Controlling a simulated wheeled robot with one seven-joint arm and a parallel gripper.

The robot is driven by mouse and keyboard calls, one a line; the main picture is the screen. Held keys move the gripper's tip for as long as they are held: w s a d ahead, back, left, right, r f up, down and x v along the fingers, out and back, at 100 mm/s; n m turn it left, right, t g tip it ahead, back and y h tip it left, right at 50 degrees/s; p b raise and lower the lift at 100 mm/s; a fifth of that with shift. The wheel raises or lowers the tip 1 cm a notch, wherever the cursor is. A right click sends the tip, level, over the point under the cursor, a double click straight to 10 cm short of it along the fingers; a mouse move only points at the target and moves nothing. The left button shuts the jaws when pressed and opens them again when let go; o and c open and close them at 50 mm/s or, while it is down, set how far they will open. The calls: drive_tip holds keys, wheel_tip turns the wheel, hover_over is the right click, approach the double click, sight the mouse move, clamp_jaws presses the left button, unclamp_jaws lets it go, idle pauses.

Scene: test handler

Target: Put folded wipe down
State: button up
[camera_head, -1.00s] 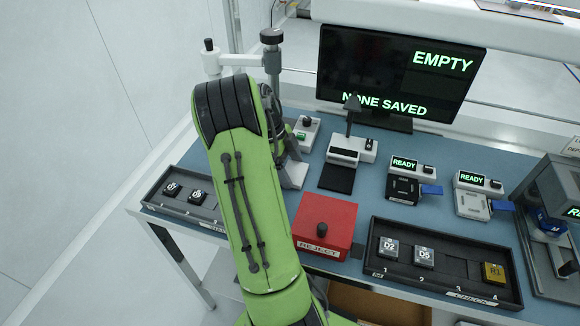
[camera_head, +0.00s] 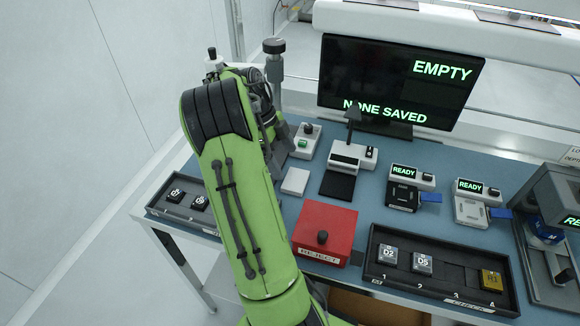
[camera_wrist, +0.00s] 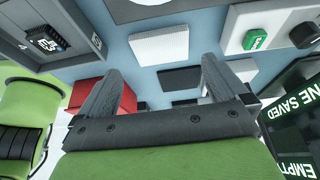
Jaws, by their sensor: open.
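The folded wipe (camera_head: 295,181) is a small white square pad lying flat on the blue table, between my gripper and the black mat of the white device. It also shows in the wrist view (camera_wrist: 160,45), beyond my fingertips. My gripper (camera_wrist: 160,70) is open with its two dark grey fingers spread and nothing between them. It is apart from the wipe. In the head view my green arm hides most of the gripper, which is above the table behind and left of the wipe.
A red reject box (camera_head: 325,228) stands in front of the wipe. A dark tray (camera_head: 183,205) with two chips is at left, another tray (camera_head: 385,270) with chips at front right. A white unit with a green button (camera_head: 305,140) is behind the wipe. The monitor (camera_head: 400,85) reads EMPTY, NONE SAVED.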

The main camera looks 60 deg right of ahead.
drive_tip(key=p+v, duration=0.1)
drive_tip(key=v, duration=0.4)
drive_tip(key=shift+r, duration=0.35)
drive_tip(key=w+a+r+n+t+h, duration=0.1)
drive_tip(key=a+r+n+t, duration=0.25)
drive_tip(key=a+n, duration=0.5)
drive_tip(key=w+a+r+n+t, duration=0.1)
drive_tip(key=a+r+n+t, duration=0.1)
drive_tip(key=a+r+n, duration=0.5)
drive_tip(key=s+a+f+n+t, duration=0.1)
drive_tip(key=s+a+n, duration=0.3)
drive_tip(key=a+n, duration=0.5)
drive_tip(key=s+a+f+n+t+y, duration=0.1)
drive_tip(key=s+a+f+n+t, duration=0.1)
drive_tip(key=a+n, duration=0.7)
drive_tip(key=shift+s+a+f+n+t+y, duration=0.25)
drive_tip(key=shift+s+a+n+t+y, duration=0.1)
drive_tip(key=shift+s+a+t, duration=0.6)
drive_tip(key=shift+a, duration=0.1)
